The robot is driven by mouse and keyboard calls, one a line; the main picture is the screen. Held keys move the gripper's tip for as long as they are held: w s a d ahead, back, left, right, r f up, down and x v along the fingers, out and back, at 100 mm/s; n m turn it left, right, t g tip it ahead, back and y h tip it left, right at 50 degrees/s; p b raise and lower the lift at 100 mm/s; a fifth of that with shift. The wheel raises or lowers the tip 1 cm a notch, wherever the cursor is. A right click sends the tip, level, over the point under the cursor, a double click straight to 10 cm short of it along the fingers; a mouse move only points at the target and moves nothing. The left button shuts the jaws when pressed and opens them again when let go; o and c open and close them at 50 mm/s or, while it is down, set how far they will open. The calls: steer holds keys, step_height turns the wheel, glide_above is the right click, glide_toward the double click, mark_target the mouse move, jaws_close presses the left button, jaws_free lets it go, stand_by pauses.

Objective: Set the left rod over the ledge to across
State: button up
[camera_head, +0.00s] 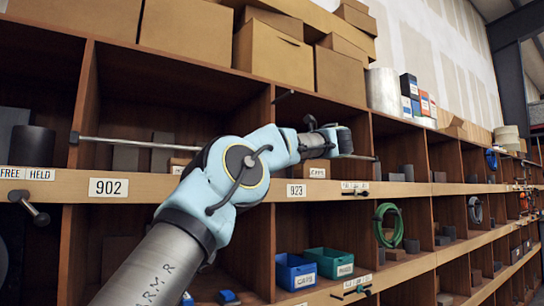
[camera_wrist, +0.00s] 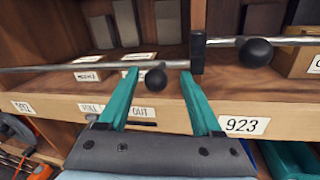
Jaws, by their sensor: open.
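The left rod (camera_wrist: 60,67) is a thin metal bar lying nearly level across the opening above the wooden ledge. In the head view the left part of this rod (camera_head: 130,143) shows, with a black end piece at the post; my arm hides the rest. A black ball knob (camera_wrist: 155,79) stands out in front of the rod. My gripper (camera_wrist: 160,75) is open, its teal fingers on either side of the knob with gaps; whether either touches it is unclear. In the head view my gripper's fingertips are hard to make out.
The ledge (camera_wrist: 170,117) carries a 923 label and a partly hidden plate reading OUT. A second rod with a black knob (camera_wrist: 255,52) is close on the right, beyond a black bracket (camera_wrist: 197,52). Boxes stand behind the rod. Blue and teal bins (camera_head: 295,271) sit below.

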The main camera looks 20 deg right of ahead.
steer(key=b+v, duration=0.2)
steer(key=v, duration=0.7)
steer(key=shift+s+b, duration=0.3)
steer(key=shift+b, duration=0.1)
steer(key=shift+d, duration=0.15)
